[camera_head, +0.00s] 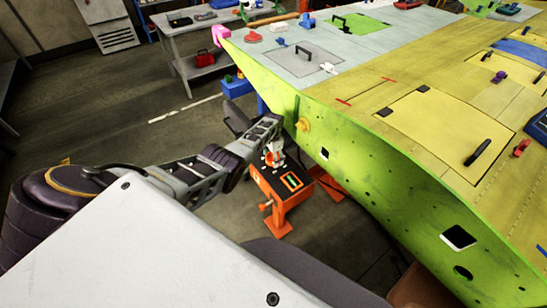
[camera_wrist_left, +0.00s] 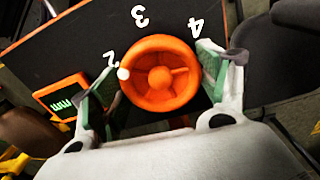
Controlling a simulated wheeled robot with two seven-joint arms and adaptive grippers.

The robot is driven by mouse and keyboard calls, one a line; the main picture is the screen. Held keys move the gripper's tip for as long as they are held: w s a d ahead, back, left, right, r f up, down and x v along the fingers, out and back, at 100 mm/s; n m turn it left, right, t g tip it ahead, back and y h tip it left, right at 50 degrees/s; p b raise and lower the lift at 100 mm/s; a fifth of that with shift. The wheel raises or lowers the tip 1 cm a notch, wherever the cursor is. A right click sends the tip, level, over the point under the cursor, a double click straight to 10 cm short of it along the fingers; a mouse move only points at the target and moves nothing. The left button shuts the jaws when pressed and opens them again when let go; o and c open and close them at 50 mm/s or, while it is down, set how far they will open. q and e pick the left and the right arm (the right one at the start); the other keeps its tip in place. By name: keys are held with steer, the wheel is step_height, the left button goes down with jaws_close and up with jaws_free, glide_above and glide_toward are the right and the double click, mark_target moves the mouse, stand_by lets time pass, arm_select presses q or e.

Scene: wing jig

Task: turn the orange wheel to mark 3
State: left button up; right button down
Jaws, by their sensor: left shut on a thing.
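The orange wheel (camera_wrist_left: 160,76) is a spoked disc on a black panel (camera_wrist_left: 75,38) in the left wrist view. A white dot on its rim lies beside the white digit 2 (camera_wrist_left: 108,59). The digit 3 (camera_wrist_left: 140,16) is above the wheel and the digit 4 (camera_wrist_left: 196,28) is at its upper right. My left gripper (camera_wrist_left: 157,76) is shut on the wheel, one finger at each side of the rim. In the head view, my left gripper (camera_head: 273,154) is over the orange stand (camera_head: 284,204) and largely covers the wheel. My right gripper is not in view.
A small green-lit display with an orange frame (camera_wrist_left: 62,97) is beside the wheel. In the head view, the large green and yellow wing (camera_head: 380,150) rises close to the stand on the right. A grey workbench (camera_head: 187,47) stands behind. Open floor lies to the left.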

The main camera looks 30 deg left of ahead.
arm_select(q)
steer(key=m, duration=0.5)
steer(key=shift+w+m, duration=0.1)
steer(key=shift+m, duration=0.2)
steer(key=m+b, duration=0.1)
steer(key=m, duration=0.3)
steer(key=shift+m, duration=0.3)
steer(key=o, duration=1)
steer(key=shift+o, duration=0.2)
steer(key=shift+r, duration=0.2)
step_height(320, 180, up, 12)
steer(key=shift+f, duration=0.2)
stand_by(0.6)
stand_by(0.5)
